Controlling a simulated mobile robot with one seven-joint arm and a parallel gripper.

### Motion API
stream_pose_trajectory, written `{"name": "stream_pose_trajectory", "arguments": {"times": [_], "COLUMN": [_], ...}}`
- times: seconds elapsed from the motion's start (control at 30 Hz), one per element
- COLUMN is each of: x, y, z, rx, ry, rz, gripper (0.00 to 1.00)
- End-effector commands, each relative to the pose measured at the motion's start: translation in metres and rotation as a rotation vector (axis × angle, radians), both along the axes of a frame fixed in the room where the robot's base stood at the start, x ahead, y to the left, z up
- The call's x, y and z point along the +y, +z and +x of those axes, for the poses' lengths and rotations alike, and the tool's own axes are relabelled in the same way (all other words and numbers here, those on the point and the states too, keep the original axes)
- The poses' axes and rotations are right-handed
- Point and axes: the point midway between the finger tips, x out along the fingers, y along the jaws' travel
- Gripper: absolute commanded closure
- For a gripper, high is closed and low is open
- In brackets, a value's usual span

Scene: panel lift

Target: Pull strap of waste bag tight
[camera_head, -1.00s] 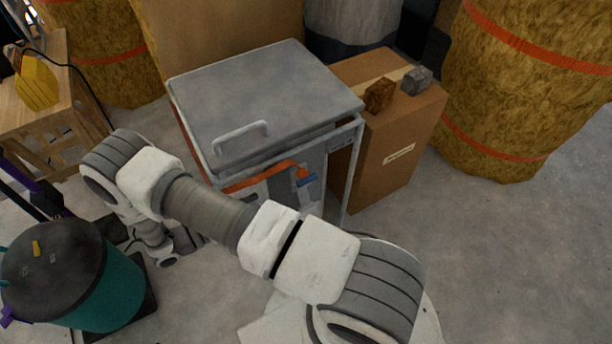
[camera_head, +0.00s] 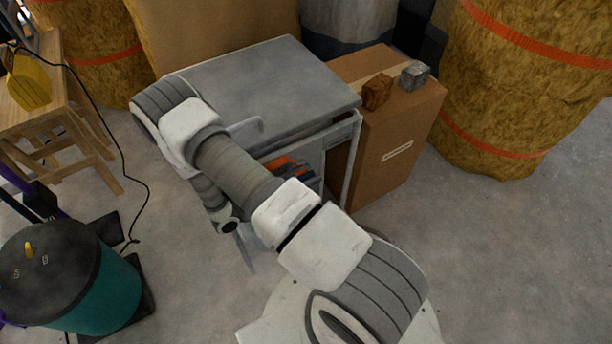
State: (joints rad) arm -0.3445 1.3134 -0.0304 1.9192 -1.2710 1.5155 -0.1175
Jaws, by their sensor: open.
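The grey metal bin stand (camera_head: 290,80) stands in the middle, its flat lid down. A short piece of orange strap (camera_head: 284,162) shows at its front, just above my forearm, with a small dark and blue part at its right end. The rest of the strap is covered by my arm. I cannot make out the waste bag itself. My arm reaches across the stand's front-left side, with its elbow by the lid's left edge and its wrist pointing down at the front left.
A cardboard box (camera_head: 388,160) with two small blocks on top stands close to the right of the stand. A teal bin (camera_head: 105,295) with a dark lid is at the lower left. A wooden stool (camera_head: 75,135) and black cable are at left. Floor at right is clear.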

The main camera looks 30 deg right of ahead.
Motion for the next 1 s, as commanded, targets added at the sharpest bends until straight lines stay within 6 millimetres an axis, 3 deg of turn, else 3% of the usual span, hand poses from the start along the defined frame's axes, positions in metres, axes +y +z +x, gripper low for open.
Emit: {"name": "stream_pose_trajectory", "arguments": {"times": [0.23, 0.53, 1.0], "x": [-0.0007, -0.0005, -0.0003], "y": [0.0002, 0.0001, 0.0], "z": [0.0001, 0.0001, 0.0], "rx": [0.0, 0.0, 0.001], "ry": [0.0, 0.0, 0.001], "rz": [0.0, 0.0, 0.0], "gripper": [0.47, 1.0, 1.0]}}
